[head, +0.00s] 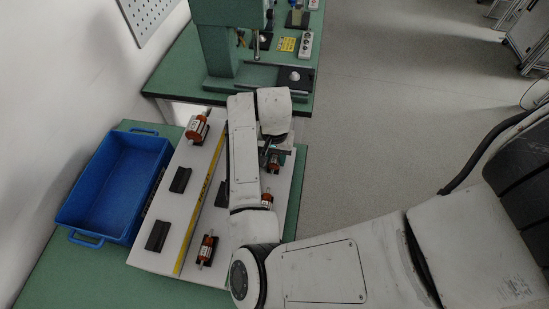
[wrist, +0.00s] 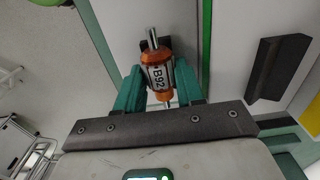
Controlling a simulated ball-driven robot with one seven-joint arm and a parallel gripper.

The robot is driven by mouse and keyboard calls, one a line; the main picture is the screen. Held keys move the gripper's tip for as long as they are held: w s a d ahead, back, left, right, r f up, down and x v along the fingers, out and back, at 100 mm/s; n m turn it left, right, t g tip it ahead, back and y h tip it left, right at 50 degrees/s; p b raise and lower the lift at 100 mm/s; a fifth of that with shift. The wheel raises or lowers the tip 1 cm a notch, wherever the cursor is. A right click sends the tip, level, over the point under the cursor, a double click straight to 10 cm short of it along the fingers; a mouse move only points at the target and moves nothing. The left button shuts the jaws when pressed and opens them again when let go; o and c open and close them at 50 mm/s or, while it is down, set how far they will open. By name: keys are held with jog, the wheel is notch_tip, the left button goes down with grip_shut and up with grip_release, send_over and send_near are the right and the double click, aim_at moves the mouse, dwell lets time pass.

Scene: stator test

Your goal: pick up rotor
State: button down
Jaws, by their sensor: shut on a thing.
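In the wrist view my gripper (wrist: 158,82) has its two green fingers on either side of an orange rotor (wrist: 158,72) with a white label reading B92 and a metal shaft at each end. The gripper is shut on this rotor. A dark holder shows just behind the rotor; I cannot tell whether they touch. In the head view my gripper (head: 273,158) is over the right side of the white board, and my arm hides much of the held rotor. Other orange rotors are at the board's upper left (head: 198,128), lower middle (head: 207,249) and right (head: 267,200).
The white board (head: 211,221) lies on a green table, with a yellow strip and empty black holders (head: 180,180) on its left part. An empty blue crate (head: 113,180) stands to the left. A green press (head: 222,45) stands on a table beyond. Open floor lies to the right.

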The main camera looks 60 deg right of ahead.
jog(key=shift+r, duration=0.15)
jog(key=shift+r, duration=0.3)
jog(key=s+d+r, duration=0.3)
jog(key=s+r, duration=0.9)
jog(key=s, duration=0.1)
jog(key=shift+s, duration=0.35)
jog(key=shift+r, duration=0.15)
jog(key=shift+r+p, duration=1.4)
jog(key=shift+r, duration=1)
